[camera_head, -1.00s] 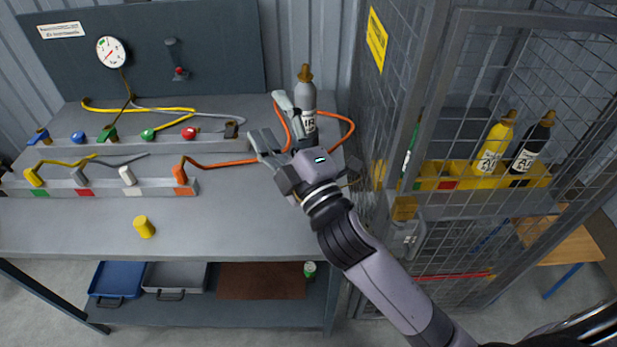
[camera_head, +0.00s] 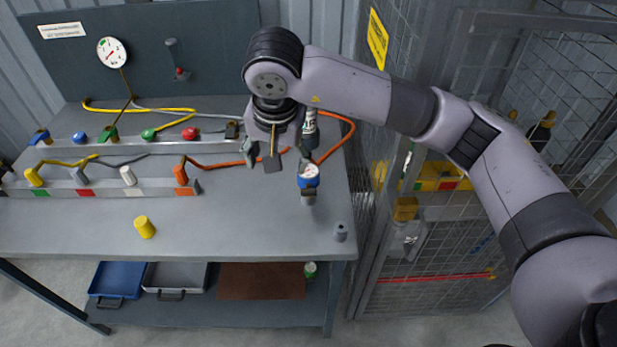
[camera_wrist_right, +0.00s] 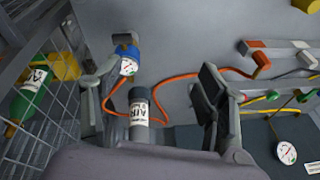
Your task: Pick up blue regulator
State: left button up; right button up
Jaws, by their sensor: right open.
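The blue regulator (camera_head: 308,176) has a blue body and a white round gauge. It is at the right part of the workbench and shows in the right wrist view (camera_wrist_right: 127,58) beside the left-hand finger. My right gripper (camera_head: 290,176) points down over the bench with its fingers spread, seen also in the wrist view (camera_wrist_right: 167,75). The regulator is close to one finger; whether they touch I cannot tell. The other finger is well apart. A grey AIR cylinder (camera_wrist_right: 139,107) stands close by, partly hidden by my gripper in the head view. My left gripper is out of view.
An orange hose (camera_head: 345,125) loops around the cylinder. A small grey fitting (camera_head: 340,232) stands near the bench's right front corner, and a yellow cylinder piece (camera_head: 144,227) farther left. A mesh cage (camera_head: 400,250) stands close on the right. The front of the bench (camera_head: 230,230) is mostly clear.

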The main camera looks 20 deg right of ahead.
jog(key=h, duration=0.2)
send_near(308, 170)
jog(key=shift+t, duration=0.3)
jog(key=f+p, duration=0.1)
jog(key=f, duration=0.1)
jog(key=f+p, duration=0.1)
jog(key=f, duration=0.1)
jog(key=shift+w+d+f, duration=0.15)
jog(key=shift+w+f, duration=0.05)
jog(key=shift+w+d+f+p, duration=0.1)
jog(key=shift+w+f+p, duration=0.15)
jog(key=shift+f, duration=0.3)
jog(key=x, duration=0.1)
jog(key=p+x, duration=0.2)
jog(key=x, duration=0.1)
jog(key=shift+d, duration=0.3)
jog(key=shift+w+d+f, duration=0.1)
jog(key=shift+w+f, duration=0.15)
jog(key=shift+f, duration=0.3)
jog(key=shift+c, duration=0.4)
jog(key=shift+r, duration=0.1)
jog(key=c, duration=1.2)
